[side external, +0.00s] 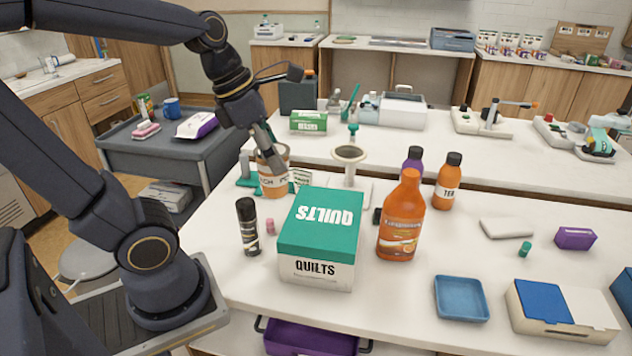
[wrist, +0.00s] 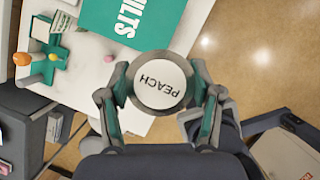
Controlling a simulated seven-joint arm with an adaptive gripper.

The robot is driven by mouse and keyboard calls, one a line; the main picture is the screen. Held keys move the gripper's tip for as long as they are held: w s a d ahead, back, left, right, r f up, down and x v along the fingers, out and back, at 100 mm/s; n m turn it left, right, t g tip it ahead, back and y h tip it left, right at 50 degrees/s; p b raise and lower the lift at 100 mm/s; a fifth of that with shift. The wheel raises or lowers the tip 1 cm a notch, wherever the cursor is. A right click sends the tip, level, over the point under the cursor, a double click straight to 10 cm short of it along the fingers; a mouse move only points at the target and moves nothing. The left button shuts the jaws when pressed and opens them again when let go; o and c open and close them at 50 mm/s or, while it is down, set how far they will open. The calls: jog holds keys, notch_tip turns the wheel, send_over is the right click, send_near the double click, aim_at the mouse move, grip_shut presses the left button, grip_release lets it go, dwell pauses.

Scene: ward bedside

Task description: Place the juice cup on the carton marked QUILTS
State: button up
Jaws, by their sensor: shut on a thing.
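The juice cup (side external: 272,182), a round tan cup with dark lettering, is held by my gripper (side external: 268,152) behind and left of the carton in the side view. In the wrist view its white lid reads PEACH (wrist: 160,84), and both fingers of my gripper (wrist: 160,98) close around its sides. The carton marked QUILTS (side external: 318,238) has a green top and white lower sides and stands on the white table. Its top looks bare. Part of the carton also shows at the upper edge of the wrist view (wrist: 150,18), apart from the cup.
A dark bottle (side external: 248,228) and small pink item (side external: 270,227) stand left of the carton. An orange juice bottle (side external: 401,225) stands close on its right. A round-topped stand (side external: 349,154) is behind it. A blue tray (side external: 461,299) lies at front right.

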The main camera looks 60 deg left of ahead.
jog(key=shift+w+a+f, duration=0.4)
jog(key=shift+w+f, duration=1.7)
jog(key=shift+w, duration=0.05)
jog(key=shift+w+a+f, duration=0.35)
jog(key=shift+w+f, duration=1.75)
jog(key=shift+w, duration=0.05)
jog(key=shift+w+a+f, duration=0.4)
jog(key=shift+w+f, duration=1.7)
jog(key=shift+w, duration=0.05)
jog(key=shift+f, duration=0.1)
jog(key=o, duration=1.3)
